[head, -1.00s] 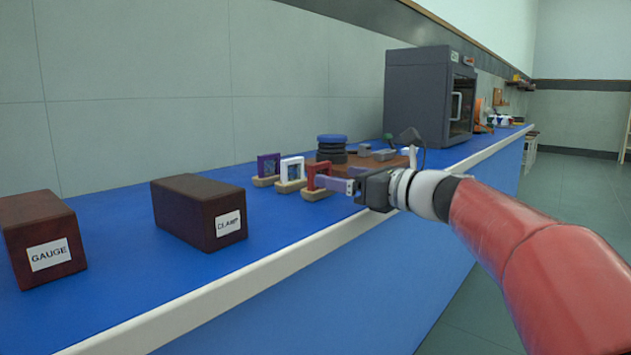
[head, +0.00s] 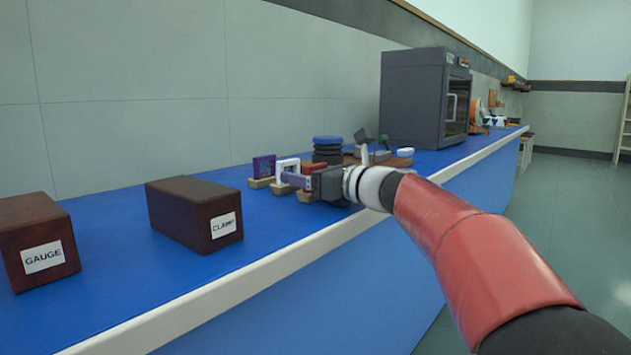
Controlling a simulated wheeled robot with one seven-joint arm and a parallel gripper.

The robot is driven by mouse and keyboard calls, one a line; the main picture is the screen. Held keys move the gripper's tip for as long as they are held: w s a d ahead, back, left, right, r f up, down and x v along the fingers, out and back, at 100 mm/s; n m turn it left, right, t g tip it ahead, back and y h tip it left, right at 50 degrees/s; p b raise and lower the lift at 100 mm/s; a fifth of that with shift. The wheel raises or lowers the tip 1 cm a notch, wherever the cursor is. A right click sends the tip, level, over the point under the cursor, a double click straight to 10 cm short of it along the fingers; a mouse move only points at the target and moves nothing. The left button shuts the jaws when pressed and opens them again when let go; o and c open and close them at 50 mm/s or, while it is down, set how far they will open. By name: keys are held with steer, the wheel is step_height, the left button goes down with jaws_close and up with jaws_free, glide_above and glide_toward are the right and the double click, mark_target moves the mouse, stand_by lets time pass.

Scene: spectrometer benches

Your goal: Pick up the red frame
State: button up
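The red frame (head: 310,167) stands on its small wooden base (head: 304,196) on the blue bench top, mostly hidden behind my gripper. My gripper (head: 290,179) reaches in from the right at the height of the frame. Its pale purple finger passes in front of the red frame and its tip overlaps the white frame (head: 286,166) in the picture. I see the fingers from the side, so their gap is hidden, and I cannot tell whether they touch the red frame. A purple frame (head: 263,167) stands on a similar base further left.
Dark brown boxes labelled CLAMP (head: 190,212) and GAUGE (head: 37,238) stand to the left. A stack of dark discs with a blue top (head: 327,146) is behind the frames. A large grey cabinet (head: 412,98) stands further back. The bench's white front edge (head: 250,272) runs close to my arm.

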steer(key=c, duration=0.9)
steer(key=shift+o, duration=0.2)
steer(key=shift+r, duration=0.1)
